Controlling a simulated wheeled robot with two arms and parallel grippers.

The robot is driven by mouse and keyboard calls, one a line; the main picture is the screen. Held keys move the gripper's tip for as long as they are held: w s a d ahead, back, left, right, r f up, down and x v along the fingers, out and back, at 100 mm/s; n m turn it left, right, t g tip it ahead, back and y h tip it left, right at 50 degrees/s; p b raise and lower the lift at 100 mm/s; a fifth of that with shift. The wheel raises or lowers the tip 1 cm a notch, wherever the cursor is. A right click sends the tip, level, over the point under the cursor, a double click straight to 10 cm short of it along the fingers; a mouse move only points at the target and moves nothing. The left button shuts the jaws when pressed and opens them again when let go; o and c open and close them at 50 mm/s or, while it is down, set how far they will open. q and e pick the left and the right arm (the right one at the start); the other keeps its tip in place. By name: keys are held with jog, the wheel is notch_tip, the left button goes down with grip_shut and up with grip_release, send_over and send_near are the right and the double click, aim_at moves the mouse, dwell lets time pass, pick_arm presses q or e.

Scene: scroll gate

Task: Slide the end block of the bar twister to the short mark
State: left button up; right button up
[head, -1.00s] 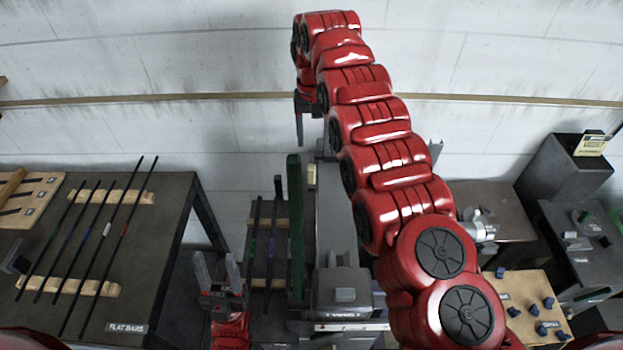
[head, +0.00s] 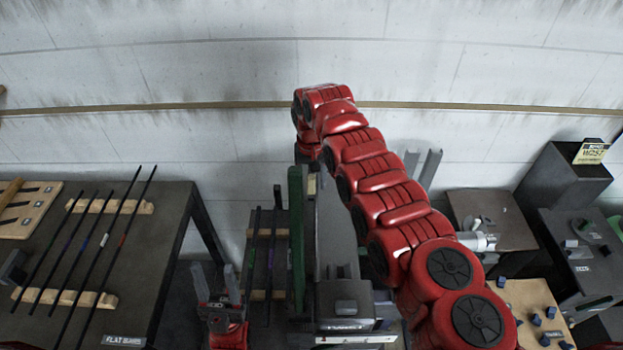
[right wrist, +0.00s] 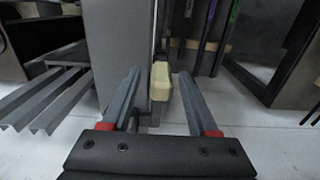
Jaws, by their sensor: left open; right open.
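The bar twister (head: 338,232) is the long grey machine in the middle of the head view, with a labelled front. A cream block (right wrist: 160,80), which looks like its end block, stands at its far end in the right wrist view. My right gripper (right wrist: 158,74) is open, with its fingers on either side of the cream block; I cannot tell whether they touch it. In the head view my right arm's wrist hides most of that gripper. My left gripper (head: 215,269) is open and empty, left of the twister. I cannot make out the short mark.
A green upright (head: 296,240) runs along the twister's left side, beside a rack of dark bars (head: 264,250). A table (head: 150,235) with flat bars stands at the left. Grey angled bars (right wrist: 45,95) stick out at the left in the right wrist view.

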jog(key=shift+c, duration=0.2)
jog(key=shift+a, duration=0.1)
grip_shut()
dwell(1.0)
